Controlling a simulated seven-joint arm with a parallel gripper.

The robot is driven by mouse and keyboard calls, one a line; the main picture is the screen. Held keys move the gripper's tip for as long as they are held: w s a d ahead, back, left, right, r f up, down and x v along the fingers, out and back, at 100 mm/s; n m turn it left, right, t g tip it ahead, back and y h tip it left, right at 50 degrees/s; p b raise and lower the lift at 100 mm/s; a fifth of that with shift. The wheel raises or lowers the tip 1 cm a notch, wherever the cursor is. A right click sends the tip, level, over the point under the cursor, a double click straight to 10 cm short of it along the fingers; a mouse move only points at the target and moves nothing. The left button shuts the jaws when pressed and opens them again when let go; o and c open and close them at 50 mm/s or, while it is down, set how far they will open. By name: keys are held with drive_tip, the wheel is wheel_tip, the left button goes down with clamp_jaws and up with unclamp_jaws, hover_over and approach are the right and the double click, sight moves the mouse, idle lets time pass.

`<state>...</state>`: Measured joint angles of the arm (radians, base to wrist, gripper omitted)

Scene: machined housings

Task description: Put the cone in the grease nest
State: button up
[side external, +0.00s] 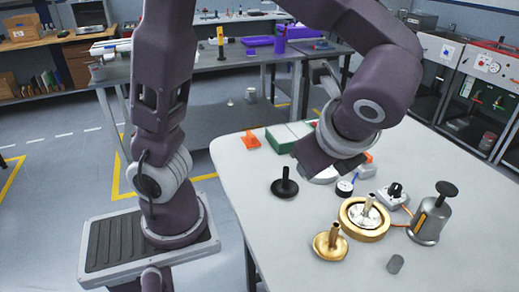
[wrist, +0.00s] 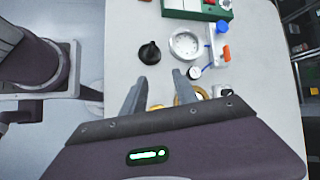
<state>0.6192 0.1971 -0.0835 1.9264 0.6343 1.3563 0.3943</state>
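My gripper (wrist: 160,84) is open, with nothing between its fingers in the wrist view; the table shows between them. In the side view the wrist hangs over the back of the table and the fingers cannot be made out. A black cone-shaped piece with a stem (side external: 285,187) stands on the table, beyond the fingertips in the wrist view (wrist: 150,53). A brass flared piece with a stem (side external: 328,244) stands near the front. A brass ring (side external: 352,228) holds a silver stemmed piece (side external: 367,212). I cannot tell which piece is the cone or which holder is the grease nest.
A round silver-white dish (wrist: 186,45) lies right of the black piece. A green-and-white box (side external: 284,138) is at the back. The front left is clear.

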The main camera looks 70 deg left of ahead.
drive_tip(key=s+a+r+n+t+h, duration=0.3)
drive_tip(key=s+n+h, duration=0.4)
drive_tip(key=n, duration=0.8)
drive_tip(key=s, duration=0.3)
drive_tip(key=shift+s+a, duration=0.2)
idle(0.8)
